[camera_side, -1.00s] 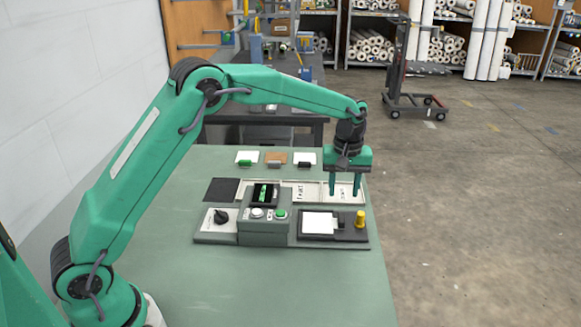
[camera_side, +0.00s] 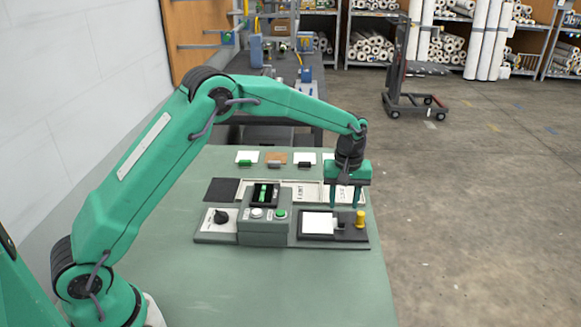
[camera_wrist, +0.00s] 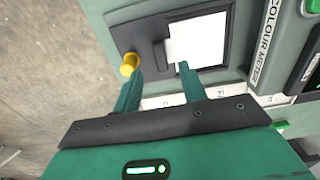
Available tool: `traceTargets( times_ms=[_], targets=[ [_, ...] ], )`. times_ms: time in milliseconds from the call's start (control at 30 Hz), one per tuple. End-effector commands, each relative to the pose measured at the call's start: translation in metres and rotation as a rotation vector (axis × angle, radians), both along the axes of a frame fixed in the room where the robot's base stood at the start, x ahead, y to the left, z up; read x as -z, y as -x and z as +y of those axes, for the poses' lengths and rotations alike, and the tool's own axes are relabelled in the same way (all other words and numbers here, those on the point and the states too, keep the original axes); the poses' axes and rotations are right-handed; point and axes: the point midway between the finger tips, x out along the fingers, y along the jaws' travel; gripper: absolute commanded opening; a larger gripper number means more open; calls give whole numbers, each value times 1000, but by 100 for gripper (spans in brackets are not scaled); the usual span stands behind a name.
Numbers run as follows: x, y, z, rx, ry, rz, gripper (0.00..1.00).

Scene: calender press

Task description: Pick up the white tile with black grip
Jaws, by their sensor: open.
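A white tile (camera_side: 318,223) lies flat on a dark plate (camera_side: 305,236) at the front right of the station. Its black grip (camera_side: 341,223) stands at its right edge. In the wrist view the white tile (camera_wrist: 197,42) is near the top and its black grip (camera_wrist: 160,53) lies just beyond the gap between my fingertips. My gripper (camera_side: 345,206) is open and empty, pointing down, above and behind the grip. The wrist view shows both fingers of my gripper (camera_wrist: 159,69) apart, with nothing between them.
A yellow knob (camera_side: 360,218) stands right of the grip, close to one finger in the wrist view (camera_wrist: 129,64). The control box (camera_side: 263,230) is to the left.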

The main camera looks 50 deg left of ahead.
Motion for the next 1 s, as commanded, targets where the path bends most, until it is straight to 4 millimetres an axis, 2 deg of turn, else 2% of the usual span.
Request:
traceTargets(
  times_ms=[400,1000],
  targets=[
    [44,2,0,0,0,3,42],
    [47,1,0,0,0,0,40]
  ],
)
